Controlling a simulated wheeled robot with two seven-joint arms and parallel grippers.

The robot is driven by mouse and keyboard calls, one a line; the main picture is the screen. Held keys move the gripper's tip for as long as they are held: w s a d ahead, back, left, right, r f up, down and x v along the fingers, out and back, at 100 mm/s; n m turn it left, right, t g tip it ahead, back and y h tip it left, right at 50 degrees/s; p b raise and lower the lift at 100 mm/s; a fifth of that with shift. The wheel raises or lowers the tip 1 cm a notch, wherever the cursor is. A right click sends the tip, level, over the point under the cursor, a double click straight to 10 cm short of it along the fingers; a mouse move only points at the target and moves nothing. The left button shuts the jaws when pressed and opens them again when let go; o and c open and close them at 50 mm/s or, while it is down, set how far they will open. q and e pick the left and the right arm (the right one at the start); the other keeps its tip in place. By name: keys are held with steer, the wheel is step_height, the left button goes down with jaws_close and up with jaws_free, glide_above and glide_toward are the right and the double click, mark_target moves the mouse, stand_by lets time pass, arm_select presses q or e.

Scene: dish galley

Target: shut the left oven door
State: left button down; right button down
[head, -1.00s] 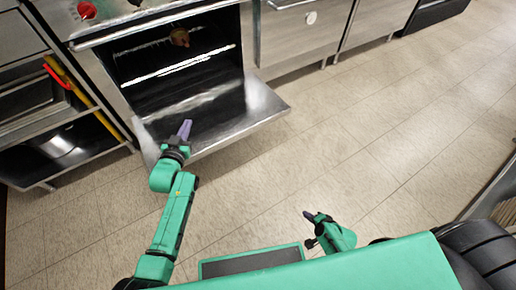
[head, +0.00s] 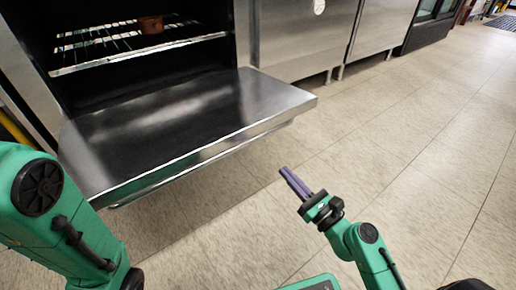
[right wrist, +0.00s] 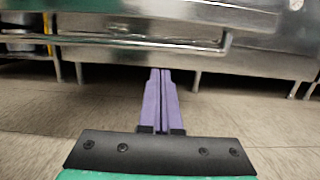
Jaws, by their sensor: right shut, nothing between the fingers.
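The left oven door (head: 185,128) is hinged down and stands wide open, about level, in front of the oven cavity in the head view. Its front edge and a bar handle (right wrist: 150,42) show in the right wrist view. My right gripper (head: 288,176) has its purple fingers together and empty, in front of and a little right of the door's front edge, apart from it. The fingers also show closed in the right wrist view (right wrist: 160,88). My left arm comes in at the lower left of the head view; its gripper is out of view.
Inside the oven, a small brown pot (head: 151,25) sits on a wire rack (head: 95,42). Steel cabinets (head: 300,40) stand to the right of the oven. The tiled floor (head: 400,140) in front of them is clear.

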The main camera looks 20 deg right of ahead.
steer(key=w+a+r+p, duration=0.3)
steer(key=w+r+p, duration=0.2)
steer(key=w, duration=0.3)
steer(key=shift+w+a+r, duration=0.2)
steer(key=shift+w+r, duration=0.15)
steer(key=shift+r, duration=0.1)
steer(key=shift+r+p, duration=0.1)
steer(key=shift+p, duration=0.2)
steer(key=shift+r+p, duration=0.55)
steer(key=shift+p, duration=0.6)
steer(key=shift+r, duration=0.1)
steer(key=shift+r+g+p, duration=0.25)
steer(key=shift+g+p, duration=0.05)
steer(key=shift+p, duration=0.2)
